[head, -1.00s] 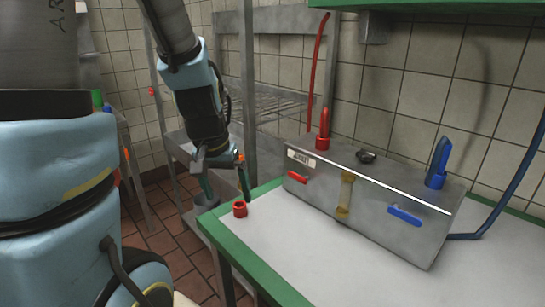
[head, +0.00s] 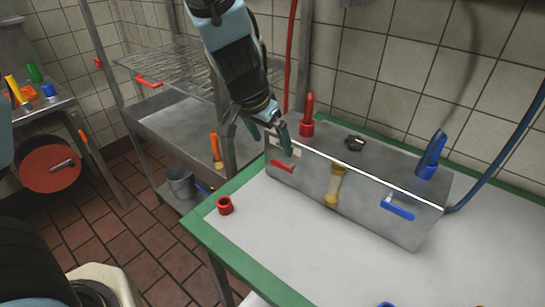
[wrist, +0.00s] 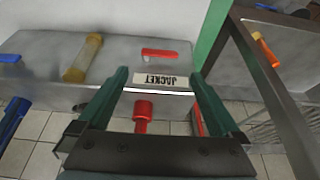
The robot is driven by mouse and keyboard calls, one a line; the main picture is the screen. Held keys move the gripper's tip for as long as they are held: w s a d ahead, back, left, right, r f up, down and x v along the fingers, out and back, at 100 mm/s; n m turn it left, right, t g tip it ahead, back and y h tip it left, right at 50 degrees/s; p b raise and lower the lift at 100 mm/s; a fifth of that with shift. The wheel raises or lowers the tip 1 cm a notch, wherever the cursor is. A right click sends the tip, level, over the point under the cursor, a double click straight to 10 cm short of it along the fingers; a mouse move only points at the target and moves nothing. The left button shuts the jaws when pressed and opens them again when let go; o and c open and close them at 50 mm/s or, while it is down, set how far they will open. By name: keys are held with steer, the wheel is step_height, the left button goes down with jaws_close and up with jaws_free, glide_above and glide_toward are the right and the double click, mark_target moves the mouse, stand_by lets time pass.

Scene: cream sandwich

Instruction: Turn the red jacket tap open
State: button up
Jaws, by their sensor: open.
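A steel box (head: 365,207) stands on the table. On its front face near the left end is a red lever (head: 283,166), lying roughly level; it also shows in the wrist view (wrist: 160,55). A white label (wrist: 162,80) reading JACKET, upside down in the wrist view, is beside it. A red upright fitting (head: 308,118) stands on the box top behind. My gripper (head: 268,136) is open and empty at the box's left end, fingers pointing down toward the label. In the wrist view, the label and lever show between and beyond the fingertips (wrist: 158,76).
A blue lever (head: 397,208) and a yellowish sight tube (head: 334,185) are on the box front. A blue upright fitting (head: 432,157) stands on top. A red ring (head: 225,205) lies on the green-edged table (head: 290,230), whose front is mostly clear. A wire rack (head: 175,75) stands left.

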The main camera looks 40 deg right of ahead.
mark_target(281, 164)
steer(key=b+x, duration=0.3)
steer(key=x, duration=0.6)
steer(key=shift+f, duration=0.1)
steer(key=c, duration=1.1)
